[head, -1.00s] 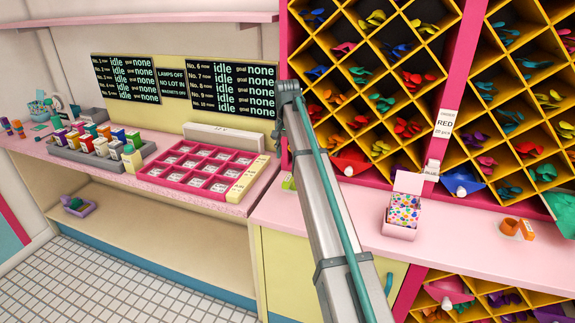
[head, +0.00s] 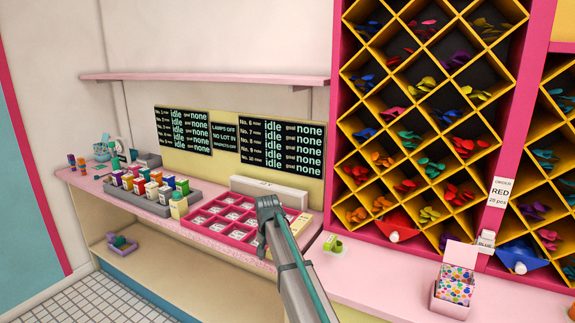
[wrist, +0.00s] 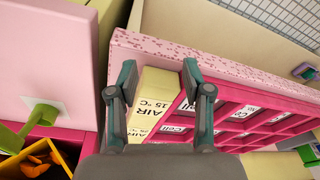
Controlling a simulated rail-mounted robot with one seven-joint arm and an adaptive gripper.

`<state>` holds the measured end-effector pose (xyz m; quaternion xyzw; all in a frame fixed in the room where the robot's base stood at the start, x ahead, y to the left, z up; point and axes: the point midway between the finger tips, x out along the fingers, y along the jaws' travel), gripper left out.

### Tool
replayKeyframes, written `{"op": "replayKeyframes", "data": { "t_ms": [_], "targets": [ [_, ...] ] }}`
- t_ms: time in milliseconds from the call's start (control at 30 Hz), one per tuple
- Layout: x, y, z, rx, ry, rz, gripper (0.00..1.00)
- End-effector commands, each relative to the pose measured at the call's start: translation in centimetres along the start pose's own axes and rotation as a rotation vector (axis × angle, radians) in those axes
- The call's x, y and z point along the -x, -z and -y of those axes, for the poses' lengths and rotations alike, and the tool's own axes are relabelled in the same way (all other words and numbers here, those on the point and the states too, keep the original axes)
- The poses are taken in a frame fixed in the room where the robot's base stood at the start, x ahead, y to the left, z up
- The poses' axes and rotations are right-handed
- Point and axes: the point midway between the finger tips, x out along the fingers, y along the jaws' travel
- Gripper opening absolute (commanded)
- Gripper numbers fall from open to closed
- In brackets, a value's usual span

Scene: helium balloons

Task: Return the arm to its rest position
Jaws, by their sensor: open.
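My gripper (wrist: 158,76) shows in the wrist view with its two dark teal fingers apart and nothing between them. Behind the fingers are the cream "AIR 15 °C" labels (wrist: 150,112) and the magenta compartment tray (wrist: 222,134). My arm (head: 290,252) rises from the bottom of the head view, and its visible grey end overlaps the tray's right part. My gripper itself cannot be made out in the head view.
The tray (head: 186,226) sits on the pink counter, right of a grey rack of coloured boxes (head: 150,190). Right are the balloon shelves (head: 425,120), a small green item (head: 333,244) and a patterned box (head: 454,287). Boards (head: 281,143) hang behind.

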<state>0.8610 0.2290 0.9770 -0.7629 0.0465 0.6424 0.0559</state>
Motion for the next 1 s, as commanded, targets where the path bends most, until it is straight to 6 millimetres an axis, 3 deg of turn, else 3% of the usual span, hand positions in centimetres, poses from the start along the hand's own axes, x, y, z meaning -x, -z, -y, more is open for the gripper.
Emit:
{"op": "replayKeyframes", "data": {
  "t_ms": [33, 100, 200, 267, 333, 467, 667, 800, 1000],
  "targets": [
    [-1.8, -1.8, 2.0, 0.041, 0.006, -0.012, 0.5],
    [-3.8, -3.4, 4.2, 0.09, 0.016, -0.033, 0.5],
    [-7.0, -6.2, 6.5, 0.154, 0.024, -0.051, 0.5],
    [-9.2, -8.0, 6.8, 0.184, 0.024, -0.05, 0.5],
    [-11.8, -9.8, 5.8, 0.202, 0.017, -0.036, 0.5],
    [-16.5, -13.2, 1.9, 0.21, -0.007, 0.017, 0.5],
    [-23.7, -20.3, -6.2, 0.204, -0.049, 0.135, 0.5],
    [-27.8, -26.5, -11.9, 0.198, -0.072, 0.227, 0.5],
    [-31.8, -36.2, -19.3, 0.187, -0.093, 0.361, 0.5]
  ]
}}
